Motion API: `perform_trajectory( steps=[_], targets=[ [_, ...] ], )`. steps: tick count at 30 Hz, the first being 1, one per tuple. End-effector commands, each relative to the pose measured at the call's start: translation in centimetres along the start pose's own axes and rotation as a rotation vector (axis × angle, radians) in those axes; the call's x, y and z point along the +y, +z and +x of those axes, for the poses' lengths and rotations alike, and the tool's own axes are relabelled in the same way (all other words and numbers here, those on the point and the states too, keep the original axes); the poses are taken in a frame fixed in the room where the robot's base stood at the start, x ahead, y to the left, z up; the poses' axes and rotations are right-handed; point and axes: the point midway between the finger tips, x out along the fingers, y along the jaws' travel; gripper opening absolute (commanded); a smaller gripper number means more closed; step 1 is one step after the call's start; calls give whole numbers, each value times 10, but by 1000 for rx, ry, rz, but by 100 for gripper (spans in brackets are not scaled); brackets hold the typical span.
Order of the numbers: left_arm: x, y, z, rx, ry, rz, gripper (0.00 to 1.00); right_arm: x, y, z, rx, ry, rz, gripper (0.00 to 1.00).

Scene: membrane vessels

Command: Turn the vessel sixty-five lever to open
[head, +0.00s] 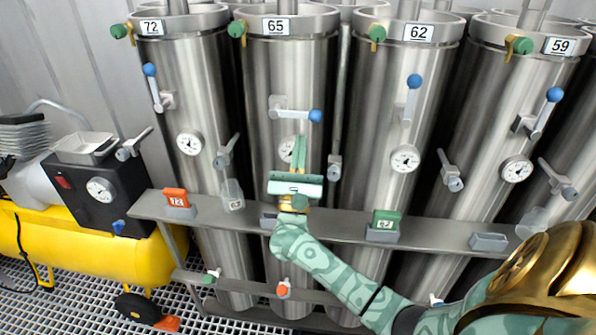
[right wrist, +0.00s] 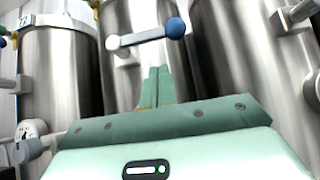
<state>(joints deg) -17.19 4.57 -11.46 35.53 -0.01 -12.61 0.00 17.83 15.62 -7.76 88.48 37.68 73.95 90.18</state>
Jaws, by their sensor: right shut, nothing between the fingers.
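The vessel sixty-five (head: 262,75) is a tall steel cylinder, second from the left, with a "65" plate (head: 276,26) at its rim. Its lever (head: 290,112) is a grey bar with a blue ball at its right end and lies about level. In the right wrist view the lever (right wrist: 146,37) crosses above my fingers, tilted slightly up to its blue ball. My right gripper (head: 299,140) is shut and empty, its fingers pointing up just below the lever, apparently apart from it. It partly hides the vessel's gauge (head: 285,150). My left gripper is not in view.
Vessels 72 (head: 205,75), 62 (head: 385,90) and 59 (head: 500,90) stand close alongside, with blue-balled levers pointing up. A steel shelf (head: 335,228) with orange and green tagged blocks runs in front. A yellow compressor (head: 75,245) stands at the left.

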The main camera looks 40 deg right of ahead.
Motion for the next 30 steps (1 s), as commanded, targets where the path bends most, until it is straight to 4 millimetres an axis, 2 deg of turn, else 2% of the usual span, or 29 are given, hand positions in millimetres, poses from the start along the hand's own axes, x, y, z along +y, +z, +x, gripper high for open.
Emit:
perform_trajectory(
  steps=[1, 6, 20, 30],
  targets=[
    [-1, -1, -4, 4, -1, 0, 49, 0, 9, 7, -1, -1, 3, 0],
    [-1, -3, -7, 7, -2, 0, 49, 0, 21, 18, 0, 1, 2, 0],
    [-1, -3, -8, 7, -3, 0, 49, 1, 24, 21, 1, 2, -1, 0],
    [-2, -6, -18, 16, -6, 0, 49, -2, 28, 25, 0, 41, -40, 0]
  ],
)
